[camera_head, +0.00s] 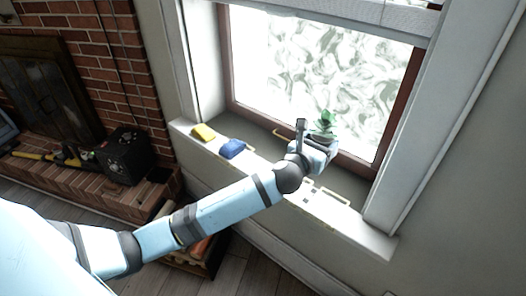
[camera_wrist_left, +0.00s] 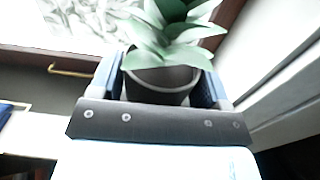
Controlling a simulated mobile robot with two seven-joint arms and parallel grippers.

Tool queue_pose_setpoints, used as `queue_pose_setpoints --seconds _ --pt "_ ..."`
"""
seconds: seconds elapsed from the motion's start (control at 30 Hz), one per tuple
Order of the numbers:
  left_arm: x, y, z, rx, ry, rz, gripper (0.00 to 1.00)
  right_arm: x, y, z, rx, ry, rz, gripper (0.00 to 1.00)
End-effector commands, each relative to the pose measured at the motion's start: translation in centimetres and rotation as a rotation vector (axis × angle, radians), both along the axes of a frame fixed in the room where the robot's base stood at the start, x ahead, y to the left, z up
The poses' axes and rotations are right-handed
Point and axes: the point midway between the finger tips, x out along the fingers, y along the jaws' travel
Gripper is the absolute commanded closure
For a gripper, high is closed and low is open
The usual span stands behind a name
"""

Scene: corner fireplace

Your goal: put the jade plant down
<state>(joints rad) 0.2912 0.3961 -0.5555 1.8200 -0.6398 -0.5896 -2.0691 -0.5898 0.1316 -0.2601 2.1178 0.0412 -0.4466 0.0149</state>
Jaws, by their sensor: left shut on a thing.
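The jade plant (camera_head: 326,121) has green leaves and shows above my left gripper (camera_head: 322,143) at the window. In the left wrist view the jade plant (camera_wrist_left: 172,40) stands upright in a dark round pot (camera_wrist_left: 160,84). The two blue fingers of my left gripper (camera_wrist_left: 162,88) are shut on the pot, one on each side. The gripper is over the window sill (camera_head: 262,160). The pot's underside is hidden, so I cannot tell whether it touches the sill. My right gripper is not in view.
A yellow item (camera_head: 203,132) and a blue item (camera_head: 232,148) lie on the sill to the left. A tray with handles (camera_head: 328,206) sits on the sill near my forearm. The window frame (camera_head: 398,105) rises close behind the plant. A black box (camera_head: 125,154) stands on the brick hearth.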

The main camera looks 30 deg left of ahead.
Motion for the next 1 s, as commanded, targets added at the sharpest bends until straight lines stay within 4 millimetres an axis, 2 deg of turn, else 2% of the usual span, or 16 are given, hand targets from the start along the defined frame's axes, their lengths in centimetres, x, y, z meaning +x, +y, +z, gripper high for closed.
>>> queue_pose_setpoints --seconds 0.03,0.07,0.17,0.23,0.37,0.7,0.83,1.0 --pt "0.4 -0.3 1.8 -0.001 -0.002 -0.006 0.59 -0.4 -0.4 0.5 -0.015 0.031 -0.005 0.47" --pt "0.6 -0.4 2.1 0.0 -0.002 -0.009 0.59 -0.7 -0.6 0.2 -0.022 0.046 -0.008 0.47" --pt "0.9 -0.7 2.5 0.001 -0.001 -0.014 0.59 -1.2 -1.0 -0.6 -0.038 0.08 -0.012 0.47" --pt "1.0 -0.8 1.9 -0.001 0.0 -0.016 0.59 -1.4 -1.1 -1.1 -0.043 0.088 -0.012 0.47" --pt "1.0 -0.8 -1.1 -0.003 0.003 -0.016 0.59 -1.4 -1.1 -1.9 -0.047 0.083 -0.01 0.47" --pt "1.0 -0.9 -10.3 -0.004 0.002 -0.016 0.59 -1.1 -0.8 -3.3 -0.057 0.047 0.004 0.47" --pt "1.0 -0.8 -12.4 -0.003 0.0 -0.015 0.59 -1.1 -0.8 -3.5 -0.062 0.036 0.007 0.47" --pt "1.1 -0.8 -13.4 -0.001 -0.003 -0.016 0.59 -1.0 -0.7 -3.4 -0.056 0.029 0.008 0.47"
